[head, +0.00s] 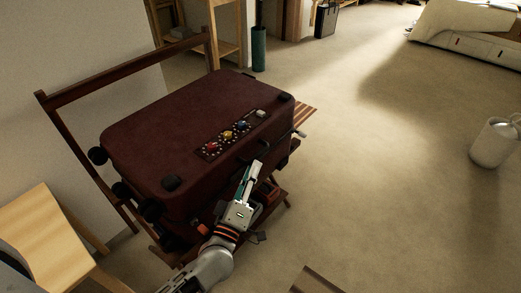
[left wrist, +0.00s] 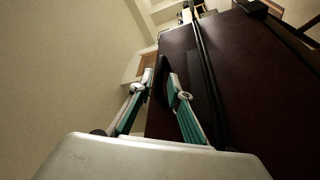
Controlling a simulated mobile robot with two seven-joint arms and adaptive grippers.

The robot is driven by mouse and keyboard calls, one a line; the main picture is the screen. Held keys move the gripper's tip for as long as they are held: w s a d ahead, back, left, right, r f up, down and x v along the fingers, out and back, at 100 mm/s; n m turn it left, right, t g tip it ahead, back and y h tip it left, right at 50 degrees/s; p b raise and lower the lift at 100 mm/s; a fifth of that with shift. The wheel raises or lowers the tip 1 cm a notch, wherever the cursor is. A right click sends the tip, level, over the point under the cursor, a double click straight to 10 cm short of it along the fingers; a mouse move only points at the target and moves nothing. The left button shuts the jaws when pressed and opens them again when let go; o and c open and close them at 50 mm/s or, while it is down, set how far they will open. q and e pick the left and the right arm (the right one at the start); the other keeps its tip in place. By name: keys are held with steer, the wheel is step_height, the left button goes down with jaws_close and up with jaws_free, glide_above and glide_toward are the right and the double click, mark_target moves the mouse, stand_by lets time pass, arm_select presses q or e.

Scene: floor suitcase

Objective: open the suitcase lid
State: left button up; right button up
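The dark maroon suitcase (head: 170,135) lies flat with its lid down. Its front side shows in the left wrist view (left wrist: 245,80). My left gripper (head: 255,168) is at the suitcase's front side, just below the lid edge. In the left wrist view its two fingers (left wrist: 160,82) are apart, with a dark handle-like piece (left wrist: 162,70) between their tips. I cannot tell whether either finger touches it. My right gripper is not in view.
The suitcase rests on a dark wooden rack (head: 125,75) against the wall. A light wooden chair (head: 45,225) stands at the lower left. A white canister (head: 493,143) stands at the right. The carpet right of the suitcase is largely clear.

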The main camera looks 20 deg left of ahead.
mark_target(260, 152)
arm_select(q)
steer(key=x, duration=0.7)
jaws_close()
